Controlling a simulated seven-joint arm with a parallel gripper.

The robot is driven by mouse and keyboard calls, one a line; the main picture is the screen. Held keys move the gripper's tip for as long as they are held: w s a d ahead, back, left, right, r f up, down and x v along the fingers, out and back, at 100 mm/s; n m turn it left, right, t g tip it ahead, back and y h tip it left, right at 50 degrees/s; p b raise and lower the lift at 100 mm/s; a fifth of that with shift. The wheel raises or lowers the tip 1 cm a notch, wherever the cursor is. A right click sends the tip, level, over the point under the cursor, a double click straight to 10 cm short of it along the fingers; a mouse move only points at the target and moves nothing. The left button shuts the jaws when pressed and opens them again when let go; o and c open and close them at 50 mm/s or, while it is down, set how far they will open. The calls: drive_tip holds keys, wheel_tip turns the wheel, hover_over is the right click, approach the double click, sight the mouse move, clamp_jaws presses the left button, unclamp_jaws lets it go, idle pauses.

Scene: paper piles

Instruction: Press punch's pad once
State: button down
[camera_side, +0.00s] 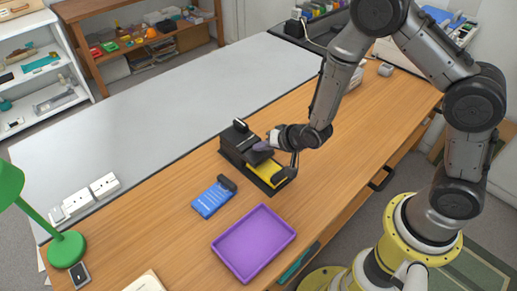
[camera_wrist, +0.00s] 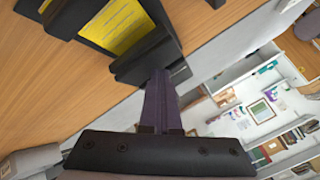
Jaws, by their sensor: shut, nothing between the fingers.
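The punch (camera_side: 232,150) is a black device on the wooden table, with a raised black part at its back left and a yellow sheet (camera_side: 266,173) on its base. In the wrist view the punch (camera_wrist: 145,58) and the yellow sheet (camera_wrist: 115,28) show at the top. My gripper (camera_side: 259,147) is shut and empty, its purple-grey fingers reaching left to the punch's upper part. In the wrist view the fingertips (camera_wrist: 160,73) meet or overlap the black body. Whether they touch the pad, I cannot tell; the pad is not clearly distinguishable.
A blue card (camera_side: 211,202) with a dark piece at its end lies in front of the punch. A purple tray (camera_side: 253,243) sits nearer the front edge. A green lamp (camera_side: 67,249) stands at far left. The grey surface (camera_side: 170,115) behind is mostly clear.

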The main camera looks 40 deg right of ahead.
sight(261, 154)
drive_tip(key=shift+r, duration=1)
drive_tip(key=shift+r, duration=2.55)
